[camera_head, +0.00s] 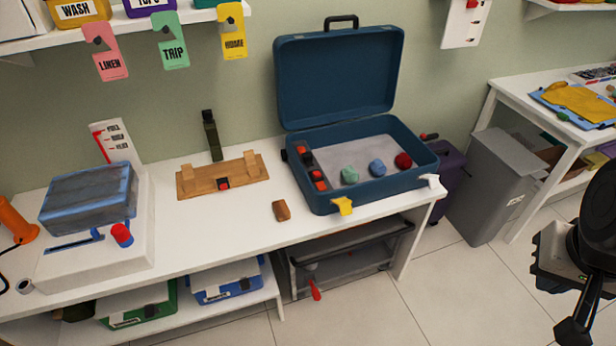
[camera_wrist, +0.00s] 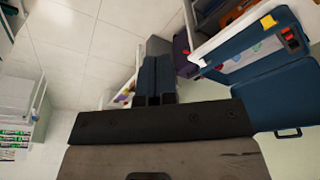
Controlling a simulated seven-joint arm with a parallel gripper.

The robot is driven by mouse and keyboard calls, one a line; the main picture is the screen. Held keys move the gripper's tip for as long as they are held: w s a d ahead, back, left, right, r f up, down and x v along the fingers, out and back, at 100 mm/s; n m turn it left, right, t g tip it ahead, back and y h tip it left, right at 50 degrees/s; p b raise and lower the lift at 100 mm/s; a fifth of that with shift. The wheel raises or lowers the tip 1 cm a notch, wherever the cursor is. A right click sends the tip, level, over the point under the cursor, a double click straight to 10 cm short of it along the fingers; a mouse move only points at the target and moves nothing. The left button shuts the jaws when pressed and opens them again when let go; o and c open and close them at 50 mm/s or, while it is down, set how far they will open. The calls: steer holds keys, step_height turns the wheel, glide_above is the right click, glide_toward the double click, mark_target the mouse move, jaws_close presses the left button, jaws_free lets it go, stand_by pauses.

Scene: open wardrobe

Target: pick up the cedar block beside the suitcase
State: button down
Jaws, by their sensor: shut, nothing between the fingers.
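The cedar block (camera_head: 282,211) is a small brown block lying on the white bench top, near the front edge. It is just left of the open blue suitcase (camera_head: 325,200) and apart from it. In the wrist view I see the suitcase (camera_wrist: 285,85) at the right, but I cannot make out the cedar block. My gripper (camera_head: 572,330) is at the lower right of the head view, over the floor and far from the block. In the wrist view its dark fingers (camera_wrist: 155,80) are together with nothing between them.
A yellow tag (camera_head: 343,206) hangs at the suitcase's front edge. Left of the block are a wooden stand (camera_head: 190,185) and a white machine (camera_head: 95,255). A grey bin (camera_head: 495,185) and another table (camera_head: 520,88) stand right. Bench top around the block is clear.

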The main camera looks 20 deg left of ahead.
stand_by(0.3)
steer(key=shift+c, duration=2.1)
jaws_free()
